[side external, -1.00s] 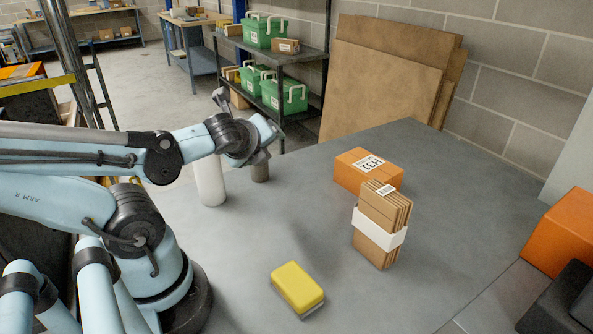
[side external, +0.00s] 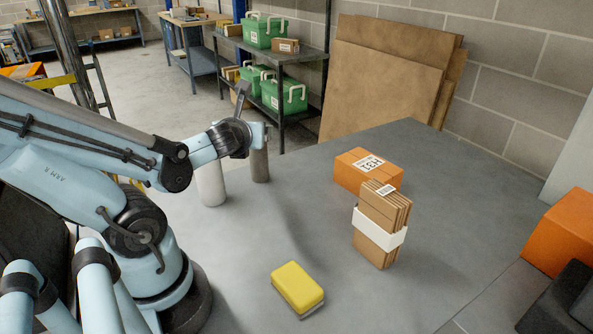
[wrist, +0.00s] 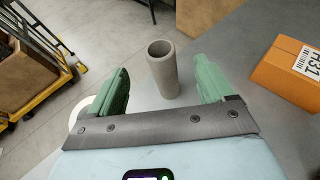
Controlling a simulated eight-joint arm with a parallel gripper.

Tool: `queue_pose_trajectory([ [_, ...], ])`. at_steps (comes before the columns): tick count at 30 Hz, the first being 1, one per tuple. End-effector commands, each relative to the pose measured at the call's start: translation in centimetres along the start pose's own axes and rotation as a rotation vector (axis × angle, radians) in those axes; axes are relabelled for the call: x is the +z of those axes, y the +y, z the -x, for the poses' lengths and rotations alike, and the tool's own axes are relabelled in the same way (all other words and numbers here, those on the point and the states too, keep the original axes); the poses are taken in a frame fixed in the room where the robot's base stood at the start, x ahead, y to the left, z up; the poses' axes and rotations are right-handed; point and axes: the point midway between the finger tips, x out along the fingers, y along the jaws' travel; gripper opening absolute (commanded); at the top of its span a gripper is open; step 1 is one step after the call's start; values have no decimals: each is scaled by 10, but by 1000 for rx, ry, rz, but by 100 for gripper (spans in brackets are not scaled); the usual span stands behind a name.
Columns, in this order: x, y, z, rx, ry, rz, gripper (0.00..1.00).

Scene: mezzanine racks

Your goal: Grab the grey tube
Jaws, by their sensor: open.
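The grey tube (wrist: 163,70) stands upright on the grey table, its hollow top showing in the wrist view. In the side view the grey tube (side external: 259,165) is partly hidden behind my gripper (side external: 262,132). In the wrist view my gripper (wrist: 162,88) is open, with a green finger on each side of the picture and the tube showing in the gap between them. I cannot tell whether the fingers are low enough to be around it. Nothing is held.
A white cylinder (side external: 211,184) stands close left of the tube. An orange box (side external: 350,172), a bundle of cardboard (side external: 373,235) and a yellow sponge-like block (side external: 297,286) are on the table to the right. The table middle is clear.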

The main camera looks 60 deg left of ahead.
Motion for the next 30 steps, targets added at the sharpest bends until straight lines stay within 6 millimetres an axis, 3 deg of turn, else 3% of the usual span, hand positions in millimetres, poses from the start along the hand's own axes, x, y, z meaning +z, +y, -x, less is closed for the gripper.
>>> queue_pose_trajectory([
  [18,0,0,-37,1,0,2,82],
  [30,-1,0,-48,1,0,2,82],
])
